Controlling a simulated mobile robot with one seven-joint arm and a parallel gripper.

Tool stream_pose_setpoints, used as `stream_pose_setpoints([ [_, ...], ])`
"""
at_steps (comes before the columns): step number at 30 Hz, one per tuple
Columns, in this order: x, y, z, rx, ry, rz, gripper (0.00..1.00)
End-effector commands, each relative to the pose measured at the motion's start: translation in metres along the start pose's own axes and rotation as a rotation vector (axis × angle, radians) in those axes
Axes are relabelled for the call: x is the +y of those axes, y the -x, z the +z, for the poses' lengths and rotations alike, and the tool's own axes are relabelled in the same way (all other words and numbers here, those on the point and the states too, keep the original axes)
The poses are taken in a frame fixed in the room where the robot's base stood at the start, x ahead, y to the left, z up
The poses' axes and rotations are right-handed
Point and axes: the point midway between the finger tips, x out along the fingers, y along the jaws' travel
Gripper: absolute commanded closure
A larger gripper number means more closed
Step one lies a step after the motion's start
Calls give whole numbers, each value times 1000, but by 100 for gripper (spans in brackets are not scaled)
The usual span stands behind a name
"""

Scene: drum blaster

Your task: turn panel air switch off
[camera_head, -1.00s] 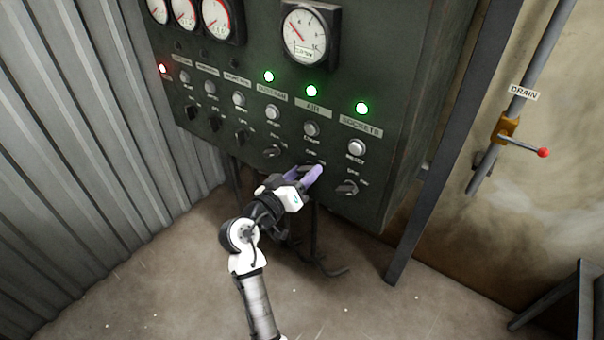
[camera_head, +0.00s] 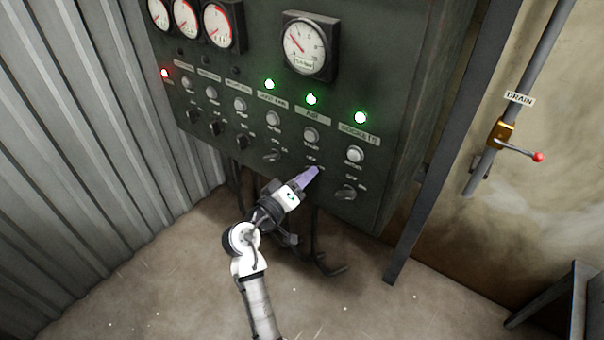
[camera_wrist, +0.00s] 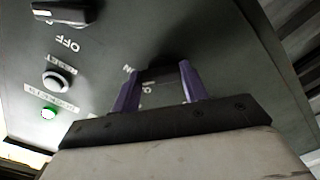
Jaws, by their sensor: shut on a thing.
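The dark green control panel (camera_head: 380,180) fills the middle of the head view. Its AIR column has a label (camera_head: 312,116), a lit green lamp (camera_head: 311,99) and a pale button (camera_head: 311,135). My gripper (camera_head: 311,175) is at the bottom of that column, and its purple fingers hide the air switch knob in the head view. In the wrist view my gripper (camera_wrist: 160,85) has one finger on each side of the dark air switch knob (camera_wrist: 162,73) and is shut on it. ON lettering shows beside it; the knob's exact angle is hard to tell.
The sockets switch (camera_head: 346,193) is just right of my gripper and also shows in the wrist view (camera_wrist: 65,12). The dust fan switch (camera_head: 272,155) is close on the left. A drain valve (camera_head: 502,132) stands farther right. Cables hang below the panel.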

Motion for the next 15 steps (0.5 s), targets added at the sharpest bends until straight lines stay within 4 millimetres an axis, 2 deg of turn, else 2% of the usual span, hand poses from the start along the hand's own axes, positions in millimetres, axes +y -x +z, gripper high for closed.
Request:
stream_pose_setpoints([
  [15,2,0,-2,-1,463,-2,79],
])
